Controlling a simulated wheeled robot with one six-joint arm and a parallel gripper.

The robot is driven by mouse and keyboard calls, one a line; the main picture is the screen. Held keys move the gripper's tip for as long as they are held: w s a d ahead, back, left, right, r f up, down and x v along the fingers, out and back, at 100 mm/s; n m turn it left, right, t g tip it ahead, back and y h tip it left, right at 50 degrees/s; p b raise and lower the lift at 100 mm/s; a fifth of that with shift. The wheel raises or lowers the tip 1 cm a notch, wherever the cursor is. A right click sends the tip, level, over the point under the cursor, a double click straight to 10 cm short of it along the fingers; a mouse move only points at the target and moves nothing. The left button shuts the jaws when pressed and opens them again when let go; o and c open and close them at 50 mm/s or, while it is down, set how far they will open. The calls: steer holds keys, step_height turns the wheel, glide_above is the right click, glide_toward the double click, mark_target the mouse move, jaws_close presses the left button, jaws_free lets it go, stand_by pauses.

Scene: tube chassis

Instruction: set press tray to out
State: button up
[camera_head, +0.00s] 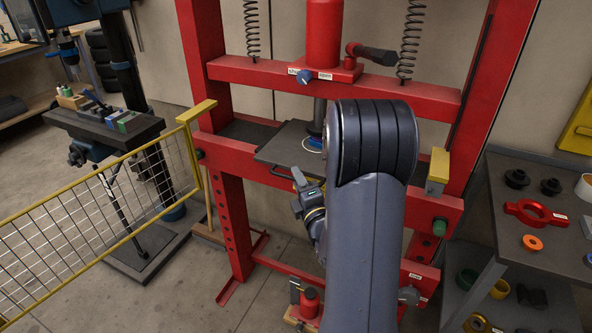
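The press tray (280,146) is a dark flat plate on the bed of the red press, under the ram. Its front edge, with a thin bar handle (281,174), juts a little past the red front beam. My gripper (299,178) is just in front of the tray's front edge, close to the handle. Its fingers are small and partly hidden, so I cannot tell whether they are open or touch the handle. My arm covers the tray's right part.
A yellow-topped mesh gate (95,215) stands at the left, ending near the press's left post. A dark shelf (535,235) with rings and parts stands at the right. A red jack (309,302) is low under the press. Floor shows between gate and press.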

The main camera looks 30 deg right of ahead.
steer(key=shift+w+d+r, duration=0.1)
steer(key=shift+w+r, duration=0.1)
steer(key=shift+w, duration=1.1)
steer(key=shift+c, duration=0.3)
steer(key=c, duration=0.4)
steer(key=shift+r, duration=0.1)
jaws_close()
